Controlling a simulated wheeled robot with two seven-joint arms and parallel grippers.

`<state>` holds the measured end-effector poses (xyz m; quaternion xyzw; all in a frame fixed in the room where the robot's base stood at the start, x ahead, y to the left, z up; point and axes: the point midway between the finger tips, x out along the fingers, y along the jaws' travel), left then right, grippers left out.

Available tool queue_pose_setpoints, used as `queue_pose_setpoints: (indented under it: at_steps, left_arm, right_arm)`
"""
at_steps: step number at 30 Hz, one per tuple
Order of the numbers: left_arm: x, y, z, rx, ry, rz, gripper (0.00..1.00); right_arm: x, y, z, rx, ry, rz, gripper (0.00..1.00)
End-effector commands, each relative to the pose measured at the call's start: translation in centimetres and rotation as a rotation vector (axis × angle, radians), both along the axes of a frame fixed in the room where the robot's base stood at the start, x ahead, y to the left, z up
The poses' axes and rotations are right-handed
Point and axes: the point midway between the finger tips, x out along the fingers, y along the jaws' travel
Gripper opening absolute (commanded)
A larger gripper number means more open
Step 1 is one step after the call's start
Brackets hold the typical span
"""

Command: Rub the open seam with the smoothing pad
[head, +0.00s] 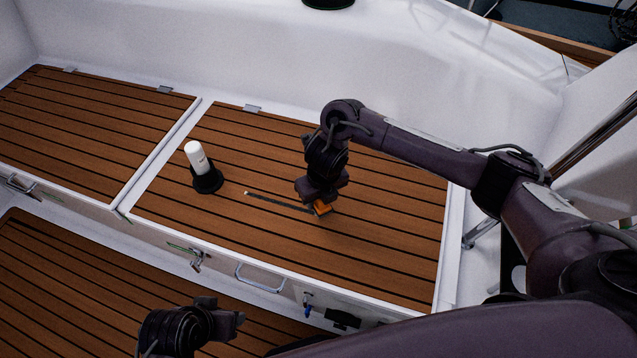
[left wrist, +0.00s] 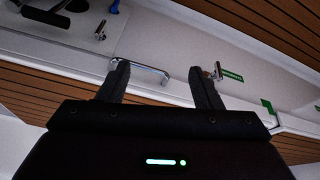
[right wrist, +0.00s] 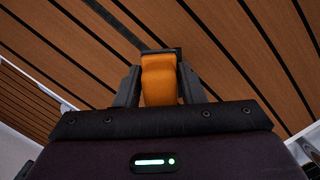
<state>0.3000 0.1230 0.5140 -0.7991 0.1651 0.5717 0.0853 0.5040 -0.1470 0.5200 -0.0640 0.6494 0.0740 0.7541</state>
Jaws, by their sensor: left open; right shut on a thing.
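My right gripper (head: 318,200) is shut on the orange smoothing pad (head: 322,208), low over the teak seat. In the right wrist view the pad (right wrist: 159,80) sits between both fingers, its dark far edge at a dark seam strip. The open seam (head: 275,201) is a dark line in the teak, running left from the pad to a small pale spot at its left end. I cannot tell whether the pad touches the wood. My left gripper (head: 235,322) is open and empty; in the left wrist view its fingers (left wrist: 163,85) are apart before the locker front.
A white cartridge (head: 196,157) stands upright in a black holder (head: 208,180) on the seat, left of the seam. A metal handle (head: 258,278) and latches are on the seat's front face. The white coaming (head: 230,60) rises behind. Teak right of the pad is clear.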

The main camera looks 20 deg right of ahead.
Motion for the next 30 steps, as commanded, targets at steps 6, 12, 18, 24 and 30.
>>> queue_pose_setpoints:
  at_steps: [6,12,18,24,30]
  left_arm:
    - [-0.6,1.6,0.8,0.044,0.078,0.028,0.59]
    - [-1.3,2.9,1.4,0.08,0.148,0.053,0.59]
    - [-1.8,3.8,1.7,0.106,0.202,0.072,0.59]
    - [-1.9,4.0,1.6,0.11,0.21,0.075,0.59]
    - [-1.9,4.0,1.6,0.11,0.21,0.075,0.59]
  right_arm:
    - [0.2,-0.2,2.0,0.001,-0.001,-0.004,0.14]
    - [0.3,-0.4,3.3,0.001,-0.001,-0.008,0.14]
    - [0.4,-0.6,4.1,0.002,-0.001,-0.011,0.14]
    - [0.4,-0.6,4.1,0.002,-0.001,-0.011,0.14]
    - [0.4,-0.5,4.2,0.001,-0.002,-0.02,0.14]
